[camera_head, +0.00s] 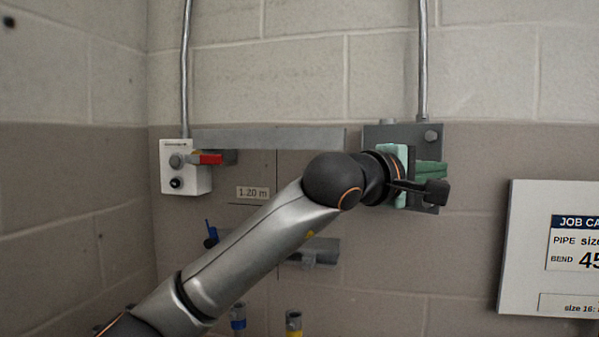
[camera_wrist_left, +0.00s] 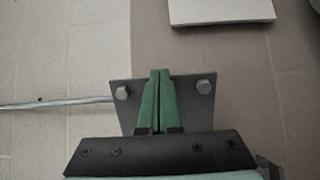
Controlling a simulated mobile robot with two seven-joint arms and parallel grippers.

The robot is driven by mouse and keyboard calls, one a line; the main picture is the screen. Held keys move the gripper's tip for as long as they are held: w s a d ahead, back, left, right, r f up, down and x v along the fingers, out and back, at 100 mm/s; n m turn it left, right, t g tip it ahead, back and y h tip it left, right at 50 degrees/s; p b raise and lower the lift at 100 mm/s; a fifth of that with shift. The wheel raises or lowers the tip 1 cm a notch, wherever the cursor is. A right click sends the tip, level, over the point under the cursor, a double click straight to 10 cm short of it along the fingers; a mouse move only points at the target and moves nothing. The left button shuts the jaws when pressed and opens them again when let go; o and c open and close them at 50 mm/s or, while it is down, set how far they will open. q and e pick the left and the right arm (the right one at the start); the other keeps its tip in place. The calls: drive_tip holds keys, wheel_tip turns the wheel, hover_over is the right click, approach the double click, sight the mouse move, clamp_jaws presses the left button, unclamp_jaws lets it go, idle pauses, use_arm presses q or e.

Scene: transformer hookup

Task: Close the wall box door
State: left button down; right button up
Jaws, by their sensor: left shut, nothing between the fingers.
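The grey steel wall box (camera_head: 376,136) is on the back wall under a conduit, mostly hidden behind my left wrist. Its right side shows bolt heads at top and bottom. In the left wrist view, a grey plate of it (camera_wrist_left: 191,98) with two bolts lies beyond the fingers. My left gripper (camera_head: 444,171) is in front of the box, its green fingers pointing right. The fingers (camera_wrist_left: 159,72) are shut together and empty; I cannot tell whether they touch the plate. I cannot make out the door or how far it stands open. My right gripper is not in view.
A long grey panel (camera_head: 270,139) is left of the box. A white switch box (camera_head: 186,180) with a red lever (camera_head: 210,158) is farther left. A white job card board (camera_head: 527,240) is at right. Blue (camera_head: 238,321) and yellow (camera_head: 293,321) items are low, below my arm.

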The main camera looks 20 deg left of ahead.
use_arm(q)
drive_tip(key=shift+w+d+n+t+y, duration=0.8)
drive_tip(key=shift+w+d+n+y, duration=0.15)
drive_tip(key=shift+y, duration=0.25)
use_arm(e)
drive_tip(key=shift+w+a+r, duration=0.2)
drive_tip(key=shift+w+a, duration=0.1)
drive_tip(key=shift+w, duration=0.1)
use_arm(q)
drive_tip(key=shift+w+a, duration=0.1)
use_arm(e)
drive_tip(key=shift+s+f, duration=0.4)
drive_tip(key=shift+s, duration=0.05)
use_arm(q)
drive_tip(key=shift+a+b, duration=0.1)
drive_tip(key=shift+b, duration=0.2)
